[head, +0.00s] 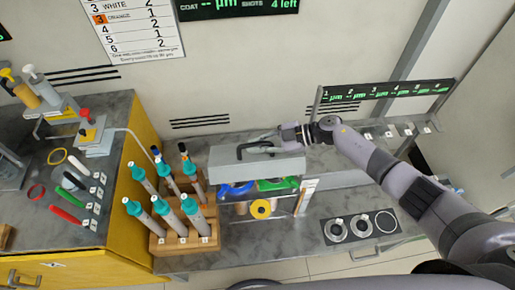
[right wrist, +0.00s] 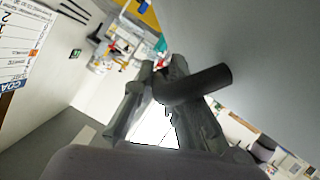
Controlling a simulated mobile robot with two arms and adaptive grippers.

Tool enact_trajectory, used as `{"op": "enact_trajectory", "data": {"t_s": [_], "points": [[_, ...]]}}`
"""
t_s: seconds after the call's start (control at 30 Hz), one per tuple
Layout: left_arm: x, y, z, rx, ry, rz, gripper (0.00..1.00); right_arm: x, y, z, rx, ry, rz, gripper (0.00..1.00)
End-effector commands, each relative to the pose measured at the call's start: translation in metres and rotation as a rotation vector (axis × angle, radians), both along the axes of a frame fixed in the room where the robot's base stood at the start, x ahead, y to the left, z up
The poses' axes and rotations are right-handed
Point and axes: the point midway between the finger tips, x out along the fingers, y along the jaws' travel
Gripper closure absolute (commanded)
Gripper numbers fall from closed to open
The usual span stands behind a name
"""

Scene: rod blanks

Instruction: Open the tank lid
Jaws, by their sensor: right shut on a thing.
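The tank (head: 232,207) stands on the grey bench at the middle of the head view, with blue, green and yellow parts showing at its front. Its grey lid (head: 285,168) lies across the top, and I cannot tell whether it is raised at all. A dark bar handle (head: 258,149) is on the lid. My right gripper (head: 281,139) reaches in from the right and is shut on the handle. In the right wrist view the dark handle (right wrist: 205,84) lies between the fingers (right wrist: 157,90). My left gripper is not in view.
A wooden rack (head: 184,243) holding several teal-capped rods stands left of the tank. A dark panel with round holders (head: 360,228) lies to the right. A yellow-sided bench (head: 130,190) with pump bottles (head: 42,85) is at the left. A green-lit display (head: 385,90) stands behind.

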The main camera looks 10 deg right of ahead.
Motion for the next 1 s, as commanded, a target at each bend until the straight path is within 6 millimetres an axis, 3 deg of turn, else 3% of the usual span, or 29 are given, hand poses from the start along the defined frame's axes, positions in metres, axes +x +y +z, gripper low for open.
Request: {"op": "enact_trajectory", "data": {"t_s": [0.47, 0.5, 0.6, 1.0], "points": [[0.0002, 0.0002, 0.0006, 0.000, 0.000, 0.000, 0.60, 0.0030, -0.0001, 0.0018, 0.002, 0.015, -0.002, 1.00], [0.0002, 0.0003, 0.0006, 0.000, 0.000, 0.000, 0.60, 0.0030, -0.0001, 0.0018, 0.002, 0.015, -0.002, 0.85], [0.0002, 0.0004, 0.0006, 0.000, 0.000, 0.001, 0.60, 0.0028, 0.0000, 0.0016, 0.002, 0.015, -0.002, 0.79], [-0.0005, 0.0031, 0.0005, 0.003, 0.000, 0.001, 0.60, 0.0019, -0.0069, 0.0035, 0.000, 0.014, -0.002, 0.79]]}}
